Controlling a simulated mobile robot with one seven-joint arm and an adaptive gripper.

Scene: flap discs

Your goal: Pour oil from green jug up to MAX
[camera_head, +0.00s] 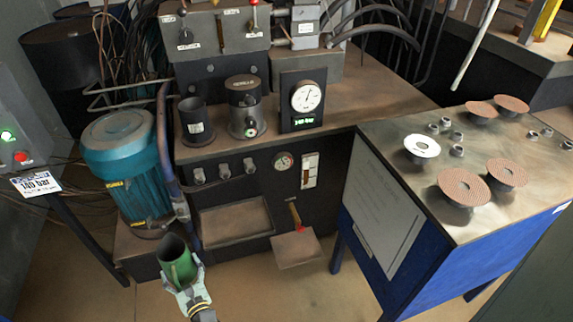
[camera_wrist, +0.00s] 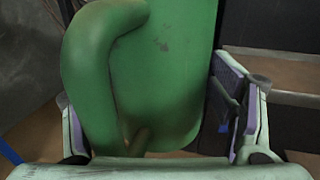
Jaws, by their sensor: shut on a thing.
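The green jug (camera_head: 178,262) is in my gripper (camera_head: 184,280) at the lower left of the head view, low in front of the hydraulic bench. Its dark open top faces up and it looks slightly tilted. In the wrist view the jug (camera_wrist: 165,60) fills the middle, with its handle (camera_wrist: 88,70) on the left, and the gripper's fingers (camera_wrist: 158,115) are on both sides of it. The oil inside cannot be seen. A level gauge (camera_head: 310,170) with a red mark is on the bench front. A dark open cup-like filler (camera_head: 194,120) stands on the bench top.
A teal motor (camera_head: 125,150) stands left of the bench. A pressure dial (camera_head: 306,97) and a capped cylinder (camera_head: 244,105) are on the bench top. A blue table (camera_head: 400,190) with several flap discs (camera_head: 463,187) is at right. Clear floor lies in front.

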